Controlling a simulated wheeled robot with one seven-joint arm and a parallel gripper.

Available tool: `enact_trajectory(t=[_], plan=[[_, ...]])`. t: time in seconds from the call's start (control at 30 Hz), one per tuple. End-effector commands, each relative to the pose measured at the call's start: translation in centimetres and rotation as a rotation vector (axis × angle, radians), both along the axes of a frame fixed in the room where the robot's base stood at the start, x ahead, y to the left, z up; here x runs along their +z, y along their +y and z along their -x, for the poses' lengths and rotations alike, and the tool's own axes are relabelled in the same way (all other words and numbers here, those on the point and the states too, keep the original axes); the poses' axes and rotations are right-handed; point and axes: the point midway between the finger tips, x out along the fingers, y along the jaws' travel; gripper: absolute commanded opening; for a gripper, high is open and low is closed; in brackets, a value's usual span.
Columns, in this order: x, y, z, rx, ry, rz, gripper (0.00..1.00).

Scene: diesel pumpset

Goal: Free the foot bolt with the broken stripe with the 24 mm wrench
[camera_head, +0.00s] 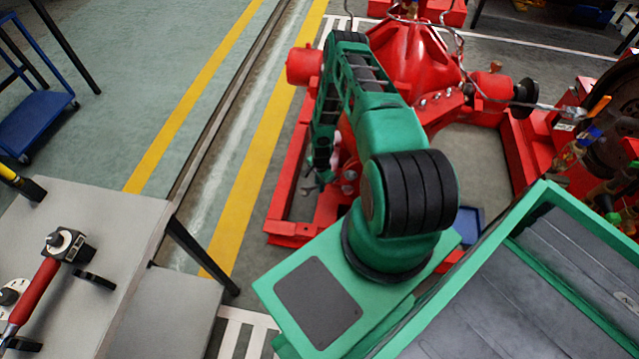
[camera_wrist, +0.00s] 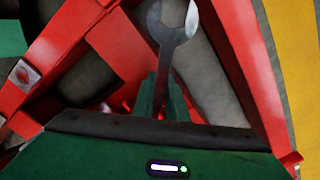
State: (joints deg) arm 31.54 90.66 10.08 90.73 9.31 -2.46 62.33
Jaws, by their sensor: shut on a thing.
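My gripper (camera_wrist: 166,100) is shut on a grey open-ended wrench (camera_wrist: 172,45). In the wrist view the wrench's open jaw points away from the fingers, over the red base frame (camera_wrist: 110,45); its size mark cannot be read. In the head view the gripper is small and partly hidden by my arm, and the wrench (camera_head: 311,190) hangs low beside the left part of the red frame (camera_head: 283,228). A bolt head (camera_wrist: 25,74) sits on the red frame at the left of the wrist view, apart from the wrench. No broken stripe can be made out on it.
A grey table (camera_head: 110,225) at the left holds a red-handled tool (camera_head: 40,290) and a yellow-and-black tool (camera_head: 20,182). A blue trolley (camera_head: 38,118) stands behind it. The red pump (camera_head: 415,60) rises behind my arm. Striped floor left of the frame is clear.

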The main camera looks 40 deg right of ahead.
Motion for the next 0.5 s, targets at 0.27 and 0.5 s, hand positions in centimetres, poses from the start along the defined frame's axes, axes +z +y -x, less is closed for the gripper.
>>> enact_trajectory(t=[0.27, 0.5], plan=[[-0.2, -0.5, -2.8, -0.158, -0.002, 0.001, 0.0], [-0.2, -1.3, -5.1, -0.308, -0.002, 0.0, 0.0]])
